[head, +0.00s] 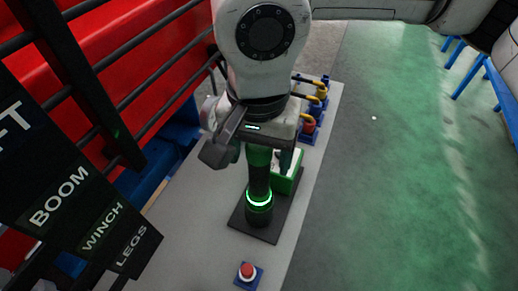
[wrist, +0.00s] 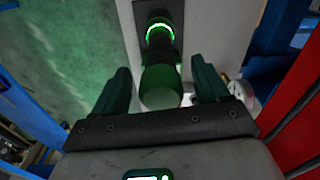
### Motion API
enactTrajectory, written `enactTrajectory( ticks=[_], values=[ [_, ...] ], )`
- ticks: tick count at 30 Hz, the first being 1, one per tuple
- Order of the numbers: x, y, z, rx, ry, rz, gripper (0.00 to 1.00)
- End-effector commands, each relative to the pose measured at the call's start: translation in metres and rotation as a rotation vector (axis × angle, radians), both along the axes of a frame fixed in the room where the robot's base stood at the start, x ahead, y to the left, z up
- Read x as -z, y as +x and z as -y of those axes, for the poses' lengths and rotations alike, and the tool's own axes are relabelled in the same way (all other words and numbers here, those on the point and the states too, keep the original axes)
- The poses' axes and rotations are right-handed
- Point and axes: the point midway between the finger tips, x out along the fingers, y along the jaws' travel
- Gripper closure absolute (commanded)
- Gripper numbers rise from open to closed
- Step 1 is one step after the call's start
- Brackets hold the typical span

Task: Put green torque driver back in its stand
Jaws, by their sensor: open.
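The green torque driver (head: 259,172) stands upright, dark-bodied with a green upper end, above a black square base plate (head: 238,222) on the grey bench. A glowing green ring circles its lower part. The ring also shows in the wrist view, near the top. I cannot tell where the driver ends and its stand begins. My gripper (head: 256,148) is at the driver's upper end. In the wrist view my gripper (wrist: 161,72) is open, its two dark green fingers on either side of the driver (wrist: 160,82), with visible gaps. The driver's top is partly hidden in the head view.
A green box (head: 287,180) stands beside the driver. A red button on a blue base (head: 247,272) is at the near end of the bench (head: 190,225). Several blue-based fittings (head: 308,125) stand behind. Black railings and a labelled panel (head: 85,215) border the left; open green floor (head: 400,170) lies right.

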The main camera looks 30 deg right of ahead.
Motion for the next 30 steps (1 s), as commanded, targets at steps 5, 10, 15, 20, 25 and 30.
enactTrajectory(
  ticks=[5, 10, 15, 20, 25, 30],
  values=[
    [-0.006, 0.0, 0.0, 0.0, 0.0, 0.001, 0.26],
    [-0.018, 0.0, 0.0, 0.0, 0.0, 0.003, 0.26],
    [-0.03, 0.0, -0.001, 0.0, 0.0, 0.001, 0.26],
    [-0.041, 0.0, -0.001, 0.0, 0.0, 0.001, 0.26],
    [-0.051, -0.001, -0.001, 0.0, 0.0, 0.001, 0.26],
    [-0.051, -0.001, -0.001, 0.0, 0.001, 0.001, 0.26]
  ],
)
